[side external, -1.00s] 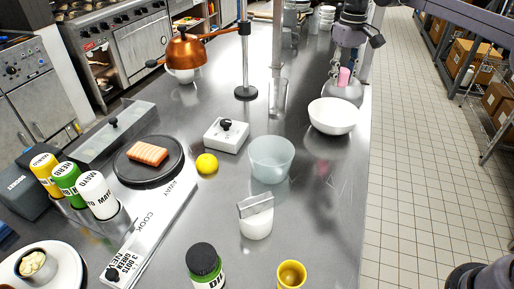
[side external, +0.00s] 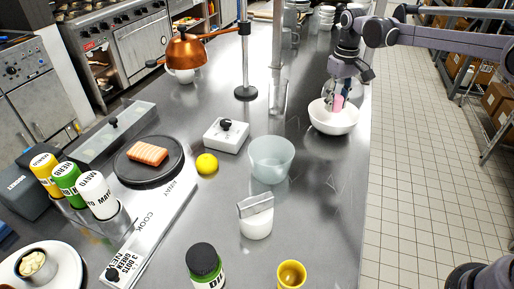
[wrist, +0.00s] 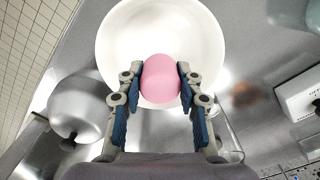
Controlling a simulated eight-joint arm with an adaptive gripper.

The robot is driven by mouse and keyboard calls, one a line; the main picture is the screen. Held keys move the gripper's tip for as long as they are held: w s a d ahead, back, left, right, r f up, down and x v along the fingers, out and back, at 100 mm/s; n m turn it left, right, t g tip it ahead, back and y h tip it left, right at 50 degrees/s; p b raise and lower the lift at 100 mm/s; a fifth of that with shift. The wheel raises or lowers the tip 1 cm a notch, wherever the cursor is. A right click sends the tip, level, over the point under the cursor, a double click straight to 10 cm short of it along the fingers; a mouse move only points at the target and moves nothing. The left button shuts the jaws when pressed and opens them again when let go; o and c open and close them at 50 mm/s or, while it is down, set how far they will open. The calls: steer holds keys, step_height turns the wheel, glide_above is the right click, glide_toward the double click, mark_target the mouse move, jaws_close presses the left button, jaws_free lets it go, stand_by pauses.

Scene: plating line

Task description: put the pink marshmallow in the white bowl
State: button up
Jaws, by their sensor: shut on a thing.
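The pink marshmallow (wrist: 161,80) is held between the blue-padded fingers of my gripper (wrist: 159,88) in the wrist view. In the side view my gripper (side external: 338,97) points down at the white bowl (side external: 333,121), with the marshmallow (side external: 338,102) showing at the far rim or just inside it. In the wrist view the white bowl (wrist: 115,50) lies behind the marshmallow, which covers its lower middle part. I cannot tell how far the marshmallow is above the bowl's floor.
A frosted tub (side external: 271,160) stands left of and nearer than the bowl. A clear glass (side external: 278,97) and a metal post stand to its left. A grey domed lid (wrist: 80,108) is beside the bowl in the wrist view. The counter right of the tub is clear.

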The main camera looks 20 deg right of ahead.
mark_target(337, 97)
steer(key=shift+f, duration=1.25)
steer(key=o, duration=0.8)
steer(key=shift+c, duration=0.2)
steer(key=shift+r, duration=3.55)
